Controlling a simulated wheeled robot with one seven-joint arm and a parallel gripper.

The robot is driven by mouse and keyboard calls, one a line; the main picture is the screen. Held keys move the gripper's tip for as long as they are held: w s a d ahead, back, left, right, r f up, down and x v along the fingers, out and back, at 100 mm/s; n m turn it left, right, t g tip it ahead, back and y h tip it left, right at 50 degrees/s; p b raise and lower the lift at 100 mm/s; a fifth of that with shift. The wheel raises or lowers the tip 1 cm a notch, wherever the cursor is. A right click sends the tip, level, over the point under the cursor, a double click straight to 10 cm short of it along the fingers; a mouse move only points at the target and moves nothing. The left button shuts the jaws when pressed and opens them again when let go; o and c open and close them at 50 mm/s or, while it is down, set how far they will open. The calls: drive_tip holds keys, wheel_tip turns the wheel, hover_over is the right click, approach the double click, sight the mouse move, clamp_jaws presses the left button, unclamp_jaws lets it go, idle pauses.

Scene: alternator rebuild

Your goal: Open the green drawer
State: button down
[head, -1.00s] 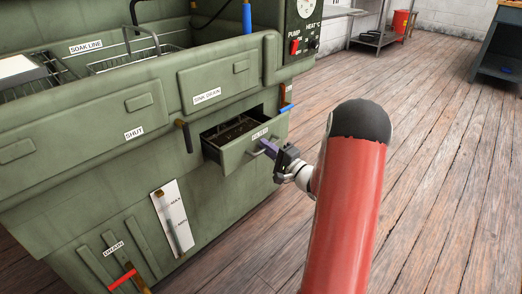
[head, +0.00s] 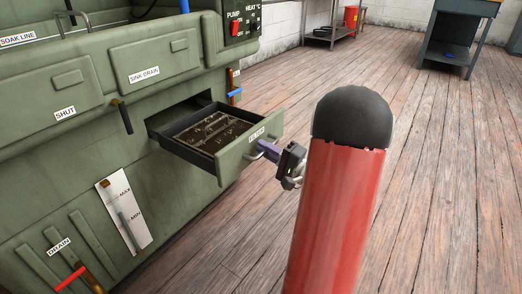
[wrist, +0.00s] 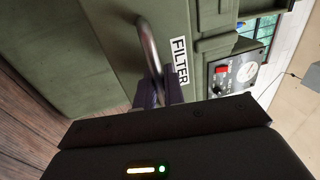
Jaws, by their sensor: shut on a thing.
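The green drawer (head: 235,154), labelled FILTER, stands well out from the green washer cabinet in the head view. Its dark tray (head: 165,134) shows, with a dirty brown filter or grate inside. My gripper (head: 266,149) is shut on the drawer's metal handle at the front. The fingertips are partly hidden by the gripper body.
The cabinet (head: 60,170) bears SHUT, SINK DRAIN and DRAIN labels. A blue-handled valve (head: 235,91) sits just behind the drawer, and a red drain handle (head: 70,279) is low at left. Wooden floor (head: 440,150) is clear at right. A workbench (head: 455,35) stands far back.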

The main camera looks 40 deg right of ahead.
drive_tip(key=shift+s, duration=0.1)
drive_tip(key=c, duration=1.9)
unclamp_jaws()
drive_tip(key=v, duration=0.7)
drive_tip(key=shift+s, duration=0.4)
